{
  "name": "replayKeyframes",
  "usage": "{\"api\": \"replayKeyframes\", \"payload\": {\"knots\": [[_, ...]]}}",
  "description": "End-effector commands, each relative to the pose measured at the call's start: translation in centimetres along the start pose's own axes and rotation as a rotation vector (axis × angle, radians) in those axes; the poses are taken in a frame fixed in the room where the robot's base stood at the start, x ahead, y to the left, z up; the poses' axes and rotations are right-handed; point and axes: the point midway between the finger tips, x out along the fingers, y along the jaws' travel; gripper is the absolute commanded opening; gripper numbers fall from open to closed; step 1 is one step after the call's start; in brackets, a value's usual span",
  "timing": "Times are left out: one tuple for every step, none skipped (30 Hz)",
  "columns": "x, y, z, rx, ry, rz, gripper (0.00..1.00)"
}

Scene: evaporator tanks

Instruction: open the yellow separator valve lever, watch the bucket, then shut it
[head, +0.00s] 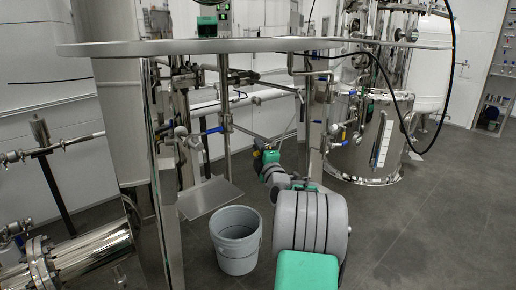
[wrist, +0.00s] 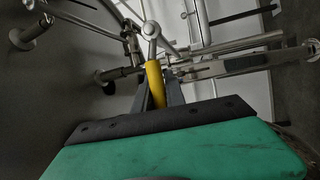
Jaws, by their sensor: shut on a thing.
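The yellow separator valve lever (wrist: 155,82) stands upright in the wrist view, with its metal pivot end (wrist: 151,30) at the top. My gripper (wrist: 160,92) is shut on the lever's yellow part, one dark finger on each side. In the head view my gripper (head: 266,150) is small, beyond my grey and green arm, and a bit of yellow shows there. The grey bucket (head: 236,240) stands upright on the floor, left of my arm. It looks empty, though its bottom is only partly visible. The valve body is hard to make out.
A round steel platform (head: 250,46) spans above the pipes. Pipes with blue-handled valves (head: 215,130) stand behind the bucket. A steel column (head: 140,180) and a flanged pipe (head: 90,255) are at left. A steel tank (head: 365,140) stands at right. The right floor (head: 440,220) is clear.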

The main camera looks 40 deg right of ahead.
Motion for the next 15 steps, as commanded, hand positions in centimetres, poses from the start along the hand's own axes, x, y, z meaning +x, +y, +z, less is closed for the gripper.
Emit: {"api": "replayKeyframes", "payload": {"knots": [[-0.01,0.0,-0.01,0.0,0.0,0.0,0.05],[-0.01,0.0,-0.01,0.0,0.0,0.0,0.03],[-0.01,0.0,-0.01,0.0,0.0,0.0,0.0],[-0.01,-0.01,-0.01,0.0,0.0,0.0,0.0],[-0.01,-0.01,-0.01,0.0,0.0,0.0,0.0],[-0.01,-0.01,-0.01,0.0,0.0,0.0,0.0],[-0.01,-0.01,-0.01,0.0,0.0,0.0,0.0],[-0.01,-0.01,-0.01,0.0,0.0,0.0,0.0],[-0.01,-0.01,0.0,0.0,0.0,0.0,0.0],[-0.01,-0.01,0.0,0.0,0.0,0.0,0.0],[-0.01,-0.01,0.0,0.0,0.0,0.0,0.0],[-0.02,-0.02,-0.01,0.0,0.0,0.0,0.0],[-0.02,-0.01,0.0,0.0,0.0,0.0,0.0],[-0.02,-0.02,0.0,0.001,0.0,0.0,0.0],[-0.02,-0.02,0.0,0.001,0.0,0.0,0.0]]}}
